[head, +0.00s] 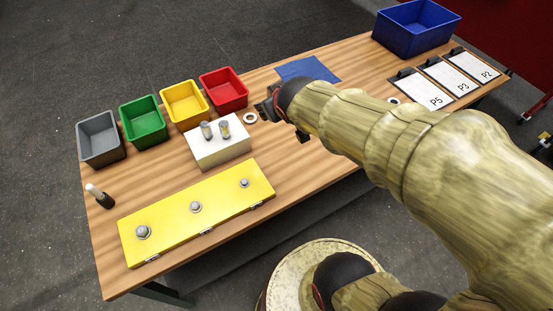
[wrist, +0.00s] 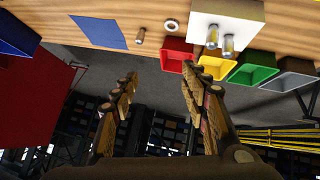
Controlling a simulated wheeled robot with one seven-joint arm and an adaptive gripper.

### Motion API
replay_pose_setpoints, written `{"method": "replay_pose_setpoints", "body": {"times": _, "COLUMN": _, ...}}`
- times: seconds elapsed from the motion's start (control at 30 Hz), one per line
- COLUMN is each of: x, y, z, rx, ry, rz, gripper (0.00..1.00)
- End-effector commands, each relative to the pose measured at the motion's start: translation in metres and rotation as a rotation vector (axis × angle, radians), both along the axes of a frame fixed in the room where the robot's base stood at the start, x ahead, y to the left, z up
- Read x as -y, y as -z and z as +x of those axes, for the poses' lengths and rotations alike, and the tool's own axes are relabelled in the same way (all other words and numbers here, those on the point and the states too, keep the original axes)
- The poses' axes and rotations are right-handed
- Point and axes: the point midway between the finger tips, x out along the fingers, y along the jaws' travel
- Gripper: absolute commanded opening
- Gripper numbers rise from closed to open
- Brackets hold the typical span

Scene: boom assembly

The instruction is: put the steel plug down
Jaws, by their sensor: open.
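My gripper (wrist: 159,74) is open, and nothing shows between its fingers in the wrist view. In the head view the gripper (head: 268,108) is over the far side of the table. A small brownish-grey cylinder (wrist: 140,36), possibly the steel plug, is on the table between the blue mat and a pale ring, apart from the fingers. In the head view it is not visible, probably behind my gripper. Two metal-and-tan plugs (head: 207,130) (head: 224,127) stand upright in the white block (head: 222,152); they also show in the wrist view (wrist: 212,36).
Grey, green, yellow and red bins (head: 223,91) line the far edge. The pale ring (head: 250,118) lies beside the white block. A yellow plate (head: 168,221) with bolts is in front. A blue mat (head: 308,70), blue bin (head: 415,28) and clipboards (head: 448,78) are rightward.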

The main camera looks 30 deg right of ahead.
Motion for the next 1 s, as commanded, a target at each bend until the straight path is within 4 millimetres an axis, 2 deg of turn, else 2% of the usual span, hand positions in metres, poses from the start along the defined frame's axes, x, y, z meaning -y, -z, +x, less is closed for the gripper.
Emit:
{"method": "replay_pose_setpoints", "body": {"times": 0.03, "x": -0.013, "y": -0.013, "z": -0.025, "rx": -0.025, "ry": 0.016, "rz": 0.026, "gripper": 0.45}}
{"method": "replay_pose_setpoints", "body": {"times": 0.2, "x": -0.056, "y": -0.024, "z": -0.111, "rx": -0.160, "ry": 0.037, "rz": 0.148, "gripper": 0.45}}
{"method": "replay_pose_setpoints", "body": {"times": 0.3, "x": -0.078, "y": -0.025, "z": -0.149, "rx": -0.223, "ry": 0.023, "rz": 0.203, "gripper": 0.45}}
{"method": "replay_pose_setpoints", "body": {"times": 0.4, "x": -0.091, "y": -0.026, "z": -0.171, "rx": -0.262, "ry": 0.008, "rz": 0.237, "gripper": 0.45}}
{"method": "replay_pose_setpoints", "body": {"times": 0.5, "x": -0.096, "y": -0.025, "z": -0.181, "rx": -0.281, "ry": 0.002, "rz": 0.250, "gripper": 0.45}}
{"method": "replay_pose_setpoints", "body": {"times": 0.83, "x": -0.096, "y": -0.022, "z": -0.181, "rx": -0.283, "ry": 0.002, "rz": 0.250, "gripper": 0.45}}
{"method": "replay_pose_setpoints", "body": {"times": 1.0, "x": -0.095, "y": 0.000, "z": -0.181, "rx": -0.283, "ry": 0.003, "rz": 0.250, "gripper": 0.45}}
